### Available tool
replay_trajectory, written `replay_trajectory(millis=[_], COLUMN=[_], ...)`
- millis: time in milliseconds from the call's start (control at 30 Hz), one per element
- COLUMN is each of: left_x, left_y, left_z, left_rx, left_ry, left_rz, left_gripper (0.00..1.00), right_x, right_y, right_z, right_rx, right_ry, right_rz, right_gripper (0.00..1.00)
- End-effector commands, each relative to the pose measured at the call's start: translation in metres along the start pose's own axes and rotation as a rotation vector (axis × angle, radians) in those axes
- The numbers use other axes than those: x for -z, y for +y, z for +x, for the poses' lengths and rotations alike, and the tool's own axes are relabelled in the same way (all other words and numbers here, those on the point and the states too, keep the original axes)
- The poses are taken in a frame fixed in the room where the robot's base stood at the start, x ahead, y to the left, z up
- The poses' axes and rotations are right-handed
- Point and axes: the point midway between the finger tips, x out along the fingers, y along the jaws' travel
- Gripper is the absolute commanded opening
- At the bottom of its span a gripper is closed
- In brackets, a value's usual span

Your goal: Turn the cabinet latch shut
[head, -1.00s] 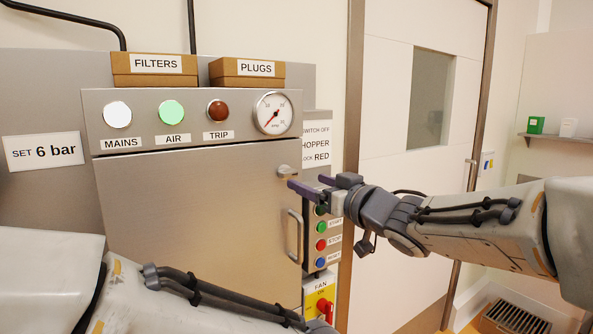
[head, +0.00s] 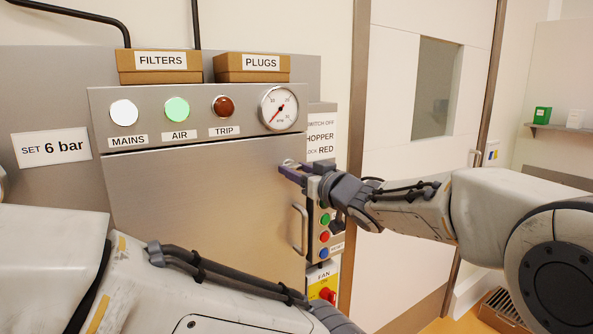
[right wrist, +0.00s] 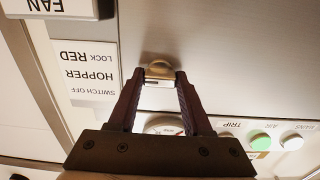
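The cabinet latch (head: 288,163) is a small metal knob near the upper right corner of the grey cabinet door (head: 205,215). My right gripper (head: 284,170) is at the latch, its dark purple fingers partly covering it in the head view. In the right wrist view the latch (right wrist: 160,70) lies between the tips of my open right gripper (right wrist: 160,76), with a small gap seeming to show at each side. I cannot tell if a finger touches it. My left arm crosses the bottom of the head view; its gripper is out of view.
A door handle (head: 301,228) is just below my right gripper. Coloured push buttons (head: 324,236) and a red fan switch (head: 326,293) are at the right of the cabinet. A gauge (head: 278,108) and lamps are above. Two boxes (head: 252,77) stand on top.

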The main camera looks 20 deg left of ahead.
Motion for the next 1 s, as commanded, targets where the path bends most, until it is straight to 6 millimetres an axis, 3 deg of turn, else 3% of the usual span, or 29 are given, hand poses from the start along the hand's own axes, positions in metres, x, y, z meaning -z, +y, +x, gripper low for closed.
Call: replay_trajectory(millis=[467,1000], left_x=[0.000,-0.002], left_y=[-0.001,-0.002], left_z=[0.007,0.032], left_rx=[0.000,0.000], left_ry=[0.000,0.000], left_rz=[0.000,0.002], left_gripper=[0.00,0.00], right_x=[-0.001,-0.002], right_y=[0.000,0.000], right_z=[0.000,0.000], right_rx=[0.001,0.000], right_ry=[0.001,0.002], right_rz=[-0.096,-0.568], right_gripper=[0.00,0.00])
